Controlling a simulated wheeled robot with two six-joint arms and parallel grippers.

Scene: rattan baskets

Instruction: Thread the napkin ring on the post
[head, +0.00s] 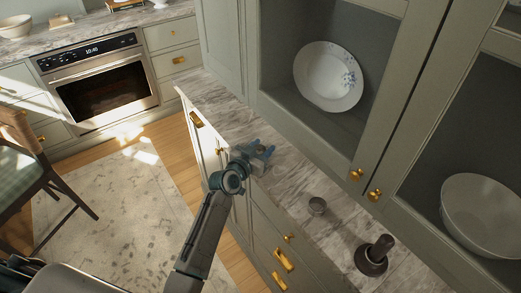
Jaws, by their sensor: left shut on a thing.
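A dark post (383,244) rises from a wide round base on the marble counter at the lower right of the head view. My right gripper is not in view.
A cabinet holds a patterned plate (330,77) and a white bowl (482,213) behind the counter (285,180). Brass-handled fronts lie below, one standing open (196,126). An oven (103,80) is across the room. A chair (35,175) stands at left.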

